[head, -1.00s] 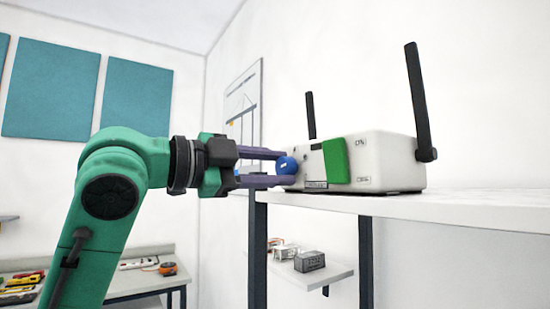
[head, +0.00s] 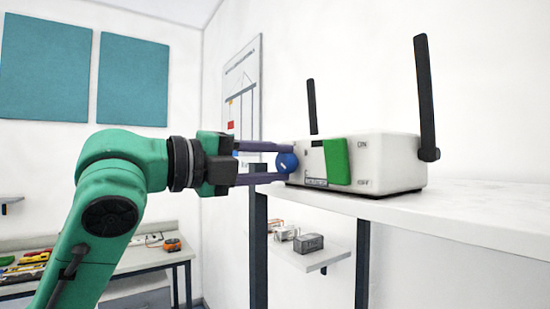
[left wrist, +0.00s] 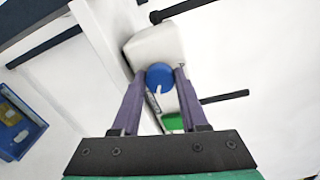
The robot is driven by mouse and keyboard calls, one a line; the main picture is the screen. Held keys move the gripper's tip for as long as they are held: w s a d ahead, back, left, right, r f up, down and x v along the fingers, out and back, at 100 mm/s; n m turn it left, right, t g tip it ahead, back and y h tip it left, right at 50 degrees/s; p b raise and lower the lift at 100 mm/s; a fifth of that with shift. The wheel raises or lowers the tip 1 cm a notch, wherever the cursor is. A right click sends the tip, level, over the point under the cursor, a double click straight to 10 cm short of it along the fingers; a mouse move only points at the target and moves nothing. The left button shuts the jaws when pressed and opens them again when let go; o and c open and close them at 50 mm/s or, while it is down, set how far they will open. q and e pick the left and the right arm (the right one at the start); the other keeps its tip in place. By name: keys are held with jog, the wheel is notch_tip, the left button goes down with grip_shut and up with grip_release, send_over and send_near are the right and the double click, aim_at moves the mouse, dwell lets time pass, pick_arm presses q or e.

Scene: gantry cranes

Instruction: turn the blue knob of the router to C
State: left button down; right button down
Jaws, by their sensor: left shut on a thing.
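The white router (head: 390,165) sits on a pale shelf, with two black antennas and a green block on its front. Its round blue knob (head: 288,162) is on the front face towards the left. My left gripper (head: 283,163) reaches in from the left and is shut on the knob, one purple finger above it and one below. The left wrist view shows the knob (left wrist: 160,76) between both fingertips, with a pale mark on it. Letters around the knob are too small to read, so I cannot tell which it points to. My right gripper is not in view.
The shelf top (head: 465,212) is clear to the right of the router. A lower shelf (head: 310,258) holds small boxes. A bench (head: 130,262) with tools stands at the back left. A dark shelf leg (head: 258,240) stands below my left gripper.

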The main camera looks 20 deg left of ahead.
pick_arm(q)
jog(key=shift+f, duration=0.1)
dwell(0.4)
jog(key=shift+c, duration=2.2)
grip_release()
jog(key=b+v, duration=0.5)
jog(key=v, duration=0.9)
jog(key=shift+s, duration=0.25)
jog(key=shift+a, duration=0.1)
